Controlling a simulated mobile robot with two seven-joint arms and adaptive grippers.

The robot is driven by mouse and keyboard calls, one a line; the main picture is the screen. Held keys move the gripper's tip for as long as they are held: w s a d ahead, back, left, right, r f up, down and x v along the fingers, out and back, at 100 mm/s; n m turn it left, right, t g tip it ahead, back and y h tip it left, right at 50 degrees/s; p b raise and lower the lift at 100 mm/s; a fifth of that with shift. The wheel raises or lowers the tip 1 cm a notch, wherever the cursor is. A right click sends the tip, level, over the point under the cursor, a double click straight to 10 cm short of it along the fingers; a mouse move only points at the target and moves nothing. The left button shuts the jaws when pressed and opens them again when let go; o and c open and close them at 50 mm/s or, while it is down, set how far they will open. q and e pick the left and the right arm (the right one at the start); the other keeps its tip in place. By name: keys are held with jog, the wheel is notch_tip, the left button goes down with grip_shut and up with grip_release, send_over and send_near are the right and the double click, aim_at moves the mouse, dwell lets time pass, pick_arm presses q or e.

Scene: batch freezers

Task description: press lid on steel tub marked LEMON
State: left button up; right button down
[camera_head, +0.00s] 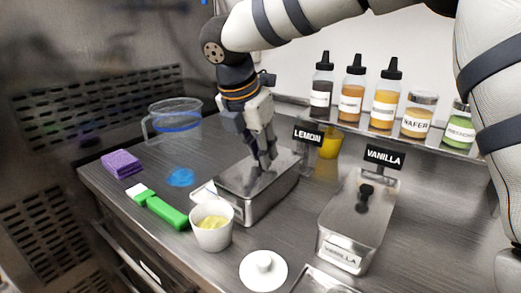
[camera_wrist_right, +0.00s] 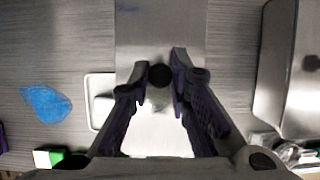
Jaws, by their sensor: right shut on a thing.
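The steel tub (camera_head: 245,212) stands mid-counter in front of the black LEMON sign (camera_head: 307,136). Its flat steel lid (camera_head: 237,178) lies over its top; I cannot tell whether it is fully seated. My right gripper (camera_head: 265,162) points down over the lid, shut on its black knob. In the right wrist view the knob (camera_wrist_right: 160,75) sits between the two fingertips (camera_wrist_right: 163,78), with the lid (camera_wrist_right: 160,30) beneath. The fingers hide the knob in the head view. My left gripper is not in view.
A lidded VANILLA tub (camera_head: 345,220) stands to the right. A white round lid (camera_head: 262,272) lies in front. Bottles (camera_head: 385,100) line the back shelf.

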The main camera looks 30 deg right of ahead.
dwell(0.3)
jog(key=c, duration=0.9)
grip_release()
jog(key=shift+c, duration=0.2)
jog(key=shift+r, duration=3.5)
grip_shut()
jog(key=shift+f, duration=0.1)
